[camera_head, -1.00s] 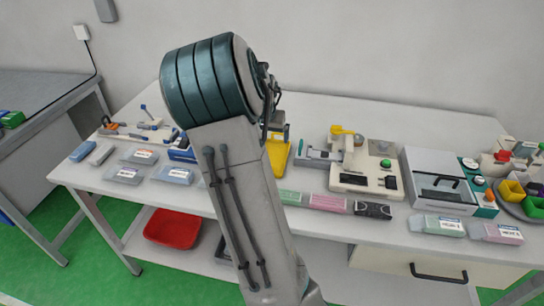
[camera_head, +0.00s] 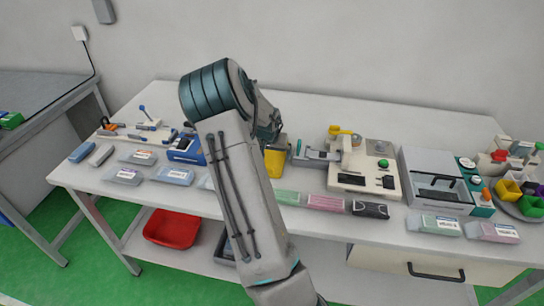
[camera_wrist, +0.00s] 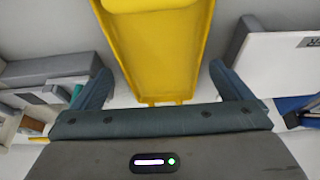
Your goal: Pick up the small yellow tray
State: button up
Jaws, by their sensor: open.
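The small yellow tray (camera_head: 275,163) is on the table right of my arm's forearm in the head view, partly hidden by my arm. In the wrist view the yellow tray (camera_wrist: 160,50) fills the top middle, with its near edge close to my gripper's palm. My gripper (camera_wrist: 162,80) is open, with one finger on each side of the tray. A gap shows beside each finger, and no contact is visible. In the head view my gripper is mostly hidden behind my arm.
A grey device (camera_head: 316,156) and a cream machine (camera_head: 364,170) stand right of the tray. A blue device (camera_head: 186,148) stands to the left. Mask packs (camera_head: 325,202) lie along the front edge. A red bin (camera_head: 172,229) is on the lower shelf. The table's back strip is clear.

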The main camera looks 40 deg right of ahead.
jog(key=shift+x, duration=0.95)
jog(key=c, duration=0.8)
